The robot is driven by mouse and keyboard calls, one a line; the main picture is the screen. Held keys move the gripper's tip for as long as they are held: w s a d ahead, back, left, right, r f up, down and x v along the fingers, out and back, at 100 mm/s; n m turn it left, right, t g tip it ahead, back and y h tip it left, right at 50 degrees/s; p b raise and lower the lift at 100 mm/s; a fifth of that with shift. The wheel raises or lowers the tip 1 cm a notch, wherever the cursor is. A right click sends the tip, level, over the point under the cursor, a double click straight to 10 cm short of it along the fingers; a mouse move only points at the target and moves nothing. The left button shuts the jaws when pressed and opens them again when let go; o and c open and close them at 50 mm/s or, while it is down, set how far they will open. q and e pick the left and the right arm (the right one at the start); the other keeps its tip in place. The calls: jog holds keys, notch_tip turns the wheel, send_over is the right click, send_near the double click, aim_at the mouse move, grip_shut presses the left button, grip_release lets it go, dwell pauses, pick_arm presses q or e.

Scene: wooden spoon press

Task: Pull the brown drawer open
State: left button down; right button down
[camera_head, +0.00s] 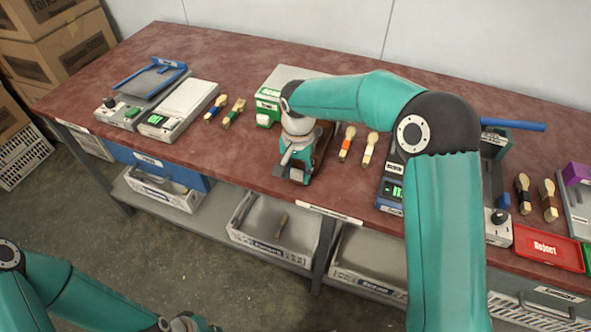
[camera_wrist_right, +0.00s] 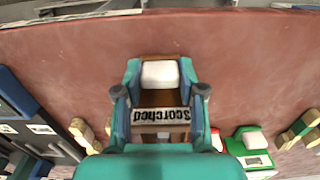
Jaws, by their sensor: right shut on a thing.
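The brown drawer (camera_wrist_right: 160,98) lies between the fingers of my right gripper in the right wrist view, with an upside-down "Scorched" label beside it. A pale block, seemingly its handle (camera_wrist_right: 160,74), sits between the fingertips. My right gripper (camera_head: 293,172) is shut on this block near the table's front edge. In the head view only some brown of the unit (camera_head: 323,142) shows behind the gripper, and the handle is hidden. How far the drawer stands out cannot be told. My left gripper (camera_head: 185,323) is partly in view at the bottom edge, its jaws unclear.
The red-brown table (camera_head: 230,155) has bare room left of the right gripper. A green-and-white box (camera_head: 268,100) stands behind it, and wooden spoons (camera_head: 368,150) lie to its right. Trays (camera_head: 270,235) sit on the shelf below. A red "Reject" tray (camera_head: 548,247) is far right.

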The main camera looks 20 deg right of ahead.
jog(key=c, duration=0.7)
grip_release()
notch_tip(320, 180, up, 12)
jog(key=shift+f, duration=0.1)
dwell(0.4)
